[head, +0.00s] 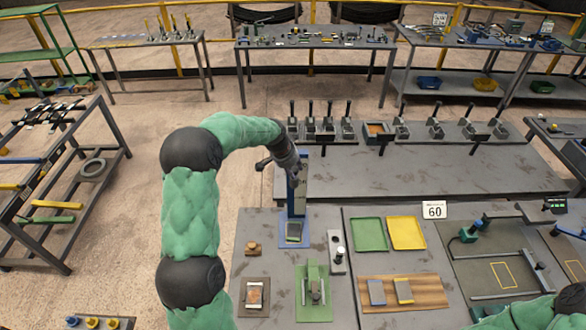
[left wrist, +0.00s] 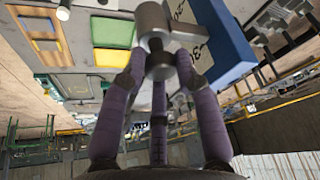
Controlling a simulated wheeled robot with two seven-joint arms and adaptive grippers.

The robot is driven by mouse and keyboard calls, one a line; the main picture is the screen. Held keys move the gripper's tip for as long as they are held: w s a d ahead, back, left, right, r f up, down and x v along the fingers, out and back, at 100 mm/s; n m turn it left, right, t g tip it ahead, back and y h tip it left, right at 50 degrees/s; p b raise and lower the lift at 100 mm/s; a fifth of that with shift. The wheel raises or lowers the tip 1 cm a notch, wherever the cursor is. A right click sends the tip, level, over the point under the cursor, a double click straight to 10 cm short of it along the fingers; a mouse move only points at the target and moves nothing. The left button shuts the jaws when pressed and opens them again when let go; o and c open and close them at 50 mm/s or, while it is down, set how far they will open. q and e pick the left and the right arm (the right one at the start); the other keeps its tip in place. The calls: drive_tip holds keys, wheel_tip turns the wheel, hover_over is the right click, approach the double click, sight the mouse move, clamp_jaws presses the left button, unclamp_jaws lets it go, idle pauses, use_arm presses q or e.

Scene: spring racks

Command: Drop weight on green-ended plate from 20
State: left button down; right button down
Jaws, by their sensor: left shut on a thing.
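My left gripper (head: 284,160) is high at the upper part of a blue and grey drop post (head: 297,197). In the left wrist view its purple fingers (left wrist: 158,68) are shut on a grey metal weight (left wrist: 156,42) with a crosspiece. A grey plate (head: 293,231) is on the post's blue base below. I cannot make out a green end. My right gripper is out of view.
A green tray (head: 369,235) and a yellow tray (head: 406,233) lie right of the post, by a "60" sign (head: 434,210). A green fixture (head: 313,292) stands in front. Several handled devices line the raised grey bench (head: 420,180) behind.

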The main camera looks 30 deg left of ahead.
sight(293, 185)
use_arm(q)
wheel_tip(293, 185, down, 9)
drive_tip(key=b, duration=0.6)
drive_tip(key=shift+w+a+b, duration=0.1)
drive_tip(key=shift+w+b, duration=0.05)
drive_tip(key=shift+b, duration=0.15)
drive_tip(key=c, duration=1.3)
unclamp_jaws()
drive_tip(key=shift+c, duration=0.2)
drive_tip(key=o, duration=0.4)
drive_tip(key=shift+w+f, duration=0.1)
drive_tip(key=shift+f, duration=0.05)
